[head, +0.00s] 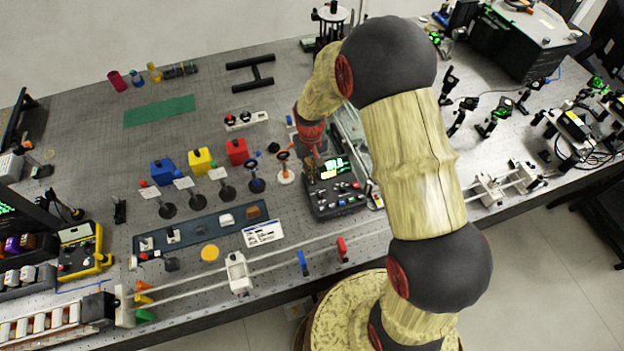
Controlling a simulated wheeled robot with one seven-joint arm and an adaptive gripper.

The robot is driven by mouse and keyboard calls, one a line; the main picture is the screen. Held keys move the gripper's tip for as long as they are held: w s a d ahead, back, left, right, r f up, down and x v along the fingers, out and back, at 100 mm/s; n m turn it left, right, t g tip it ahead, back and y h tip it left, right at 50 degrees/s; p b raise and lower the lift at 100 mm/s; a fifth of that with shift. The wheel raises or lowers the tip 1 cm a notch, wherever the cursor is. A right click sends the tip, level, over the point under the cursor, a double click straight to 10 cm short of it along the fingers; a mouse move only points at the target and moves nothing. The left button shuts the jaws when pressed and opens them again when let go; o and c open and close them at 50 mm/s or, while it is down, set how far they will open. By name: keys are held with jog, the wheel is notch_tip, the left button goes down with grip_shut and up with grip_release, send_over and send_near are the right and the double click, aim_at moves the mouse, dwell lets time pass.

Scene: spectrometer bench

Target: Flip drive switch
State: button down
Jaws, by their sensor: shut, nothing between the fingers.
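A dark control box (352,207) with green lit displays and several knobs and small switches stands on the bench right of the middle. No label can be read, so I cannot tell which control is the drive switch. My gripper (314,153) is at the end of my arm, pointing down over or just behind the back left part of this box. It is shut with nothing in it. The fingertips are small and dark against the box, and I cannot tell whether they touch it. My arm hides what lies right of the box.
A white rail carriage (238,273) sits along the front edge.

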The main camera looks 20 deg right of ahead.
jog(key=shift+f+b, duration=0.3)
jog(key=shift+f, duration=0.3)
jog(key=shift+r, duration=0.15)
jog(key=shift+r+p, duration=2.2)
jog(key=shift+r, duration=1.2)
jog(key=shift+g, duration=0.6)
jog(key=s, duration=0.4)
jog(key=shift+s+f, duration=0.2)
jog(key=shift+f, duration=0.1)
jog(key=s+r+t+b, duration=0.6)
jog(key=s+r+b, duration=0.9)
jog(key=s, duration=0.5)
jog(key=shift+r+t, duration=0.4)
jog(key=shift+r, duration=0.45)
